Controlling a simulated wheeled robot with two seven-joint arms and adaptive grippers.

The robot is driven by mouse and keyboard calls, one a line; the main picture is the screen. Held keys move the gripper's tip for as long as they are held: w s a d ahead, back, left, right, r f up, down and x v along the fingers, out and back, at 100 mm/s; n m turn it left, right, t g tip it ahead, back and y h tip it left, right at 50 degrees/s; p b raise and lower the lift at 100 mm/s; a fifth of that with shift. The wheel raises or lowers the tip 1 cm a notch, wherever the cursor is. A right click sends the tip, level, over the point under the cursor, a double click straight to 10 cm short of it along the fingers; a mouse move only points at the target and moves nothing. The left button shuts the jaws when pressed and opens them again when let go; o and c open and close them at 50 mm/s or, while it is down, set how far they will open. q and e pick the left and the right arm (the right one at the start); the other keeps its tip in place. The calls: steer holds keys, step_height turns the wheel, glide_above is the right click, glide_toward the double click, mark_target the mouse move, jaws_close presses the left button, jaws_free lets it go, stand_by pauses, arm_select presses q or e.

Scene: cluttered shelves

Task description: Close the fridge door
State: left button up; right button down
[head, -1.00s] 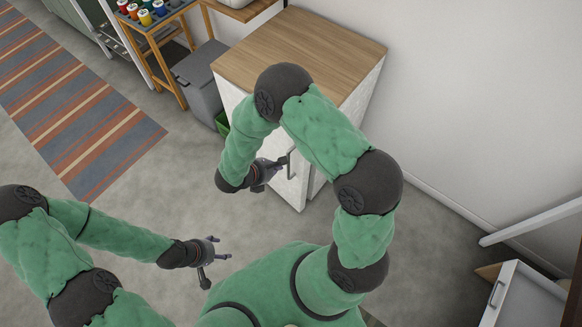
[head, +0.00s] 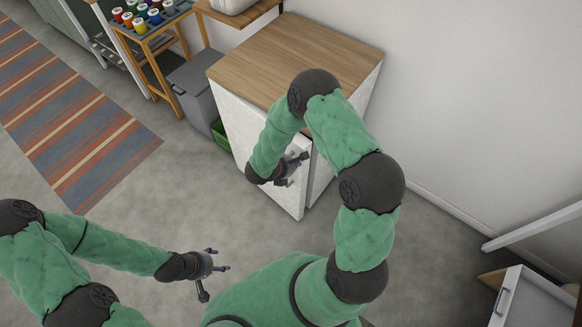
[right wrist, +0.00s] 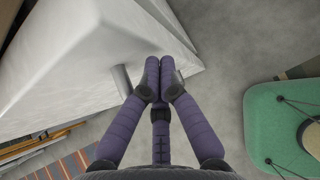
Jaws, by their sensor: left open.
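The fridge is a white, waist-high cabinet with a wooden top (head: 290,55). Its white door (head: 245,135) stands slightly ajar, with a narrow gap along its right edge. My right gripper (head: 294,168) is in front of the door near that edge. In the right wrist view, its two long purple fingers (right wrist: 160,72) lie close together, with nothing visible between them. The grey door handle (right wrist: 122,80) is just left of the fingers; contact cannot be judged. My left gripper (head: 217,259) is open and empty above the floor, well away from the fridge.
A grey bin (head: 197,85) and a green container (head: 220,135) stand left of the fridge. A wooden rack (head: 150,22) holds colourful jars behind. A striped rug (head: 75,115) lies left. A white drawer unit (head: 530,300) is at lower right. Floor before the fridge is clear.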

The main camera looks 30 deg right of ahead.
steer(key=shift+d, duration=0.1)
steer(key=w+d+b, duration=0.1)
steer(key=w+d, duration=0.1)
steer(key=d, duration=0.4)
arm_select(q)
steer(key=shift+s+a+r+p, duration=0.2)
steer(key=shift+s+a+p, duration=0.05)
steer(key=shift+s+p, duration=0.25)
steer(key=shift+s+a+r+p, duration=0.2)
steer(key=shift+s+p, duration=0.15)
steer(key=shift+s, duration=0.2)
arm_select(e)
steer(key=s+a+r, duration=0.4)
steer(key=a+r, duration=0.3)
steer(key=a, duration=0.4)
steer(key=shift+s, duration=0.35)
steer(key=shift+s+a+f, duration=0.1)
